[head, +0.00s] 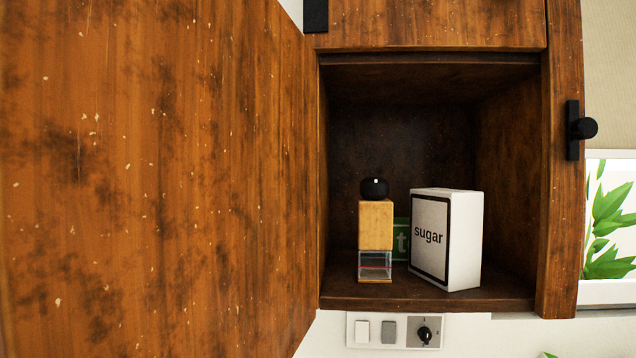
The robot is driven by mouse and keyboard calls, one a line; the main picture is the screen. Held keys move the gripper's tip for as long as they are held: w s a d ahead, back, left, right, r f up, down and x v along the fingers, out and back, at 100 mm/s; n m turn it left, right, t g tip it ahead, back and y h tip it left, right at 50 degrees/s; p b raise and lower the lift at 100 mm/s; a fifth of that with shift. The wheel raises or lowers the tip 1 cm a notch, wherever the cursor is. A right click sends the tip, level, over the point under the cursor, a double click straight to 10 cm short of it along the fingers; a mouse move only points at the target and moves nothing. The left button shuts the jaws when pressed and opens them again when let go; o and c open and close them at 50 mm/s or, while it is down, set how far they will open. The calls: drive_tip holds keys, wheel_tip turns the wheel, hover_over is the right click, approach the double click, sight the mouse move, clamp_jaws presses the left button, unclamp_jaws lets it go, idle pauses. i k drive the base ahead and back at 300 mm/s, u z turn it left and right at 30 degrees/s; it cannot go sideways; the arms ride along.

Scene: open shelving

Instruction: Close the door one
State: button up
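A brown, worn wooden cabinet door (165,180) stands wide open and fills the left half of the head view. It hangs at the left side of the cabinet opening, and its near edge runs along the left border of the view. The open cabinet (420,303) shows a dark wooden interior to the right of the door. My gripper is not in view.
Inside the cabinet stand a pepper mill (376,228), a white sugar box (462,240) and a partly hidden green item (401,240). A black handle (574,130) sits on the wood at right. Switches (394,331) are on the wall below. A plant picture (608,225) hangs at right.

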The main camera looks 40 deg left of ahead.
sight(158, 158)
drive_tip(key=z, duration=1.8)
drive_tip(key=k, duration=1.5)
drive_tip(key=u, duration=2.05)
